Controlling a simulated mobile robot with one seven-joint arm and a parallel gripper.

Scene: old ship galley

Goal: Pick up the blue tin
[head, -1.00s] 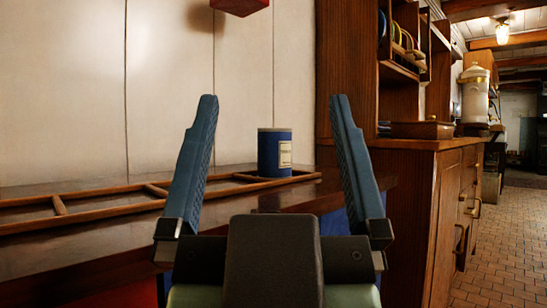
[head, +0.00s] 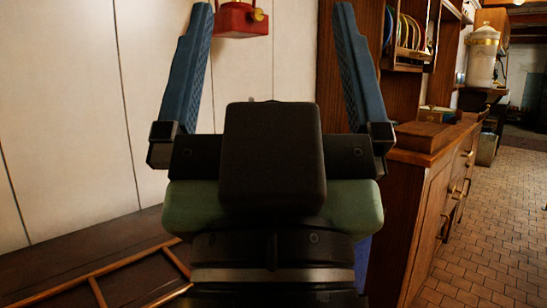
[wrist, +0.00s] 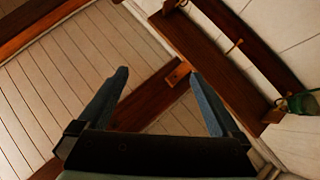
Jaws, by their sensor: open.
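The blue tin is not visible in either current view. In the earlier head frame it stands upright, blue with a pale label, on the wooden table by the slatted rack; my gripper and wrist now cover much of that area. My gripper (head: 272,6) points up in the middle of the head view, its two blue fingers wide apart with nothing between them. In the wrist view the open fingers (wrist: 158,73) also show empty, against planked surfaces and wooden beams.
The dark table (head: 75,262) with a wooden rack (head: 131,268) lies low at left. A wooden cabinet (head: 425,165) stands close at right, with a plate rack (head: 408,48) above. Tiled floor (head: 495,225) is open farther right.

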